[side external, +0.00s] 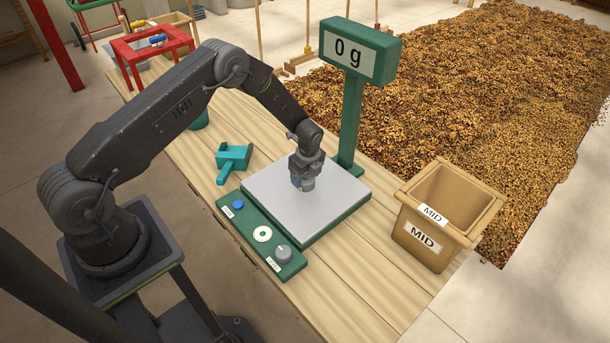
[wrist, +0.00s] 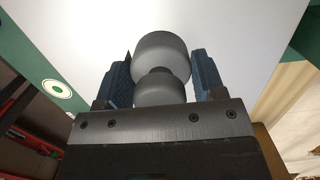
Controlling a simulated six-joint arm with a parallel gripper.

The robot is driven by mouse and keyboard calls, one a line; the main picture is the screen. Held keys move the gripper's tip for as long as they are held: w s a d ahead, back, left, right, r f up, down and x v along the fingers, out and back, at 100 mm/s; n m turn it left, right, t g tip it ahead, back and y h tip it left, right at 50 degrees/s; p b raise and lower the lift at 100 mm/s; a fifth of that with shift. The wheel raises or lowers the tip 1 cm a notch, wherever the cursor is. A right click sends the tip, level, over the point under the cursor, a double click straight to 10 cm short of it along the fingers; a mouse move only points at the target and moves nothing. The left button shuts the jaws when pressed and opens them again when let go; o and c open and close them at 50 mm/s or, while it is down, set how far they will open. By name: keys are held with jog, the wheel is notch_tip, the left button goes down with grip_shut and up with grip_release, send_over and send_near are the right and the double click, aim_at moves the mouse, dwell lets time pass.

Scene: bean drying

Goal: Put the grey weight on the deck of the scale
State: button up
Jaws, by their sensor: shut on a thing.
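The grey weight (wrist: 162,58) is a rounded body with a narrow neck and a smaller knob. In the wrist view it sits between the two blue finger pads of my gripper (wrist: 160,78), which is shut on it. In the side view my gripper (side external: 303,180) is over the middle of the scale's pale deck (side external: 275,205), pointing down, and the weight (side external: 308,185) shows only as a small grey part at the fingertips. The scale's display (side external: 348,52) reads 0 g. Any gap between weight and deck is too small to judge.
The scale's green panel (side external: 247,238) has a blue button, a white dial and a grey knob. A teal object (side external: 234,158) lies left of the deck. A tan bin marked MID (side external: 425,245) stands to the right. The display post (side external: 350,125) rises behind the deck.

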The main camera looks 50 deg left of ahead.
jog(key=o, duration=1.2)
jog(key=shift+f, duration=0.15)
jog(key=shift+o, duration=0.2)
